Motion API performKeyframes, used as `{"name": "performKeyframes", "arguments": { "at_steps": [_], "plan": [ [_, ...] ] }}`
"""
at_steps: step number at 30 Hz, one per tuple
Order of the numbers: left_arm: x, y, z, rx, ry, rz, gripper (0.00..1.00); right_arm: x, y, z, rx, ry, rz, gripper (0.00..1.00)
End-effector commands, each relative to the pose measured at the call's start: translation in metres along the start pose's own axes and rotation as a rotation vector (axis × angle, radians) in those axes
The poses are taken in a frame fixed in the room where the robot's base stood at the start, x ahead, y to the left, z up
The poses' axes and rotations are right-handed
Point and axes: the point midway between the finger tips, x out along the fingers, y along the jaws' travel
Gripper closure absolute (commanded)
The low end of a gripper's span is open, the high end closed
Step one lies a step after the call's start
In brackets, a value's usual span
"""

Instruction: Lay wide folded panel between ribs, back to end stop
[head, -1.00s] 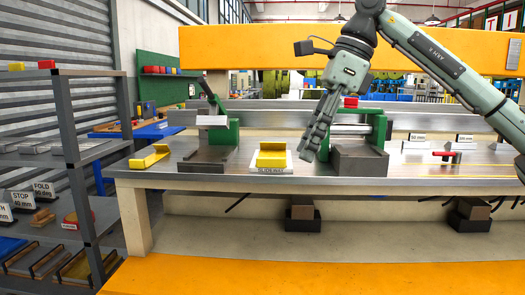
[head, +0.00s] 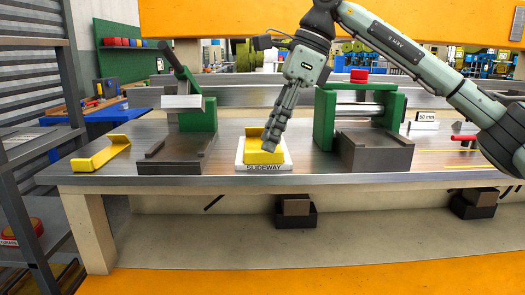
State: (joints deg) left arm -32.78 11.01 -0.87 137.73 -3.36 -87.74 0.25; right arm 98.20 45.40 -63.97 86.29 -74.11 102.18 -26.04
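A yellow folded panel (head: 101,154) with upturned ends lies at the left end of the metal bench. Another yellow piece (head: 254,157) sits on the white base labelled SLIDEWAY (head: 264,167); I cannot tell whether it is a loose panel or part of the fixture. My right gripper (head: 270,147) points down in front of this piece, its fingertips overlapping it in the picture. Its fingers are seen from the side, so their opening and any contact are unclear. The gripper hides part of the piece, and the ribs and end stop cannot be made out. My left gripper is out of view.
A green tool with a lever (head: 198,115) on a dark base stands left of the slideway. A green-framed roller machine (head: 360,105) with a dark block (head: 374,152) stands close on its right. A grey shelf (head: 32,150) is at far left.

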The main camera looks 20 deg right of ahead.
Motion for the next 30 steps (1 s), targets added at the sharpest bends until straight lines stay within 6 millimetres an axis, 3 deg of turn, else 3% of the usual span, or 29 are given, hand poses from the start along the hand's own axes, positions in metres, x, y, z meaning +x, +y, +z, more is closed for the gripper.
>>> {"name": "performKeyframes", "arguments": {
  "at_steps": [6, 13, 22, 30],
  "plan": [
    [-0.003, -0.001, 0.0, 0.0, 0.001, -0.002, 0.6, 0.025, -0.001, -0.001, -0.001, 0.001, 0.001, 0.66],
    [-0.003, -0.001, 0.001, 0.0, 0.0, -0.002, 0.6, 0.026, -0.001, -0.001, 0.0, 0.0, 0.0, 0.66],
    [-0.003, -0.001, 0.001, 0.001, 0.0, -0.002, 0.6, 0.026, -0.001, -0.001, 0.0, 0.0, 0.0, 1.0],
    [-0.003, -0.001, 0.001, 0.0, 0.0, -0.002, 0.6, 0.025, -0.001, 0.0, 0.0, 0.0, 0.0, 1.0]
  ]
}}
